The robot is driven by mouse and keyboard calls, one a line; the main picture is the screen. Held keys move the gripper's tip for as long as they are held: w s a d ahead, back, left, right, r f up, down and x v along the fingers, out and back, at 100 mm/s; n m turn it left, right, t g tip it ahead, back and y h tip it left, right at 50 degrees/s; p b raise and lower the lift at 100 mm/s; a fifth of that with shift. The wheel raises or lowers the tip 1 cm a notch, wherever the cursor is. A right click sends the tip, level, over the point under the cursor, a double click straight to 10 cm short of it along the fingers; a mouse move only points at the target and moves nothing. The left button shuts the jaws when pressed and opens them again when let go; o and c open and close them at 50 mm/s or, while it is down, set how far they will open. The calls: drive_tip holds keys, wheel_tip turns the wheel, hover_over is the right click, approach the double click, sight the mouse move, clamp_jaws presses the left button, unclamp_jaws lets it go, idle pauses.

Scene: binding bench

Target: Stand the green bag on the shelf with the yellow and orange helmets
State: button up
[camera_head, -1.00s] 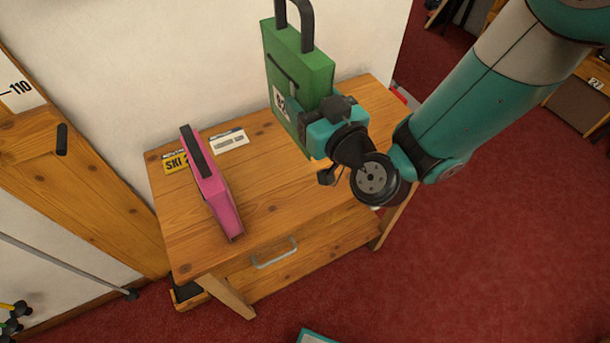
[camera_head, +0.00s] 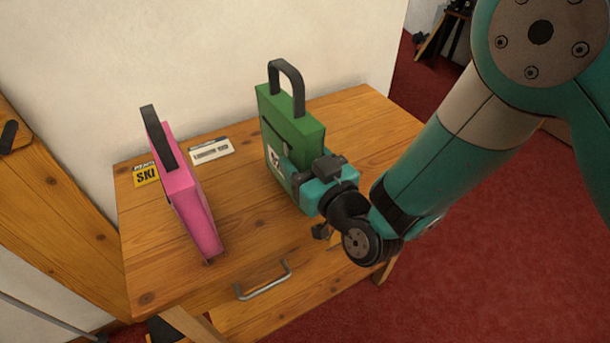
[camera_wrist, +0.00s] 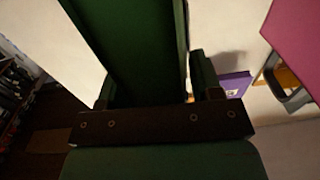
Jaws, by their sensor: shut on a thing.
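The green bag (camera_head: 299,128) has a dark arched handle and a white label, and is upright over the wooden bench in the head view. My gripper (camera_head: 299,176) is shut on its lower part from the near right side. In the wrist view the green bag (camera_wrist: 138,45) fills the space between the fingers of my gripper (camera_wrist: 150,98). My gripper hides part of the bag's lower edge, so I cannot tell whether it touches the bench top. No shelf with yellow and orange helmets shows in these views.
A pink bag (camera_head: 186,195) stands left on the wooden bench (camera_head: 240,225). A yellow card (camera_head: 146,174) and a white card (camera_head: 211,150) lie near the wall. The bench front has a drawer handle (camera_head: 264,281). Red floor (camera_head: 480,250) is open at right.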

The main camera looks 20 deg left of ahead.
drive_tip(key=shift+f, duration=0.7)
drive_tip(key=shift+f+b, duration=0.25)
drive_tip(key=shift+b, duration=0.05)
drive_tip(key=o, duration=1.3)
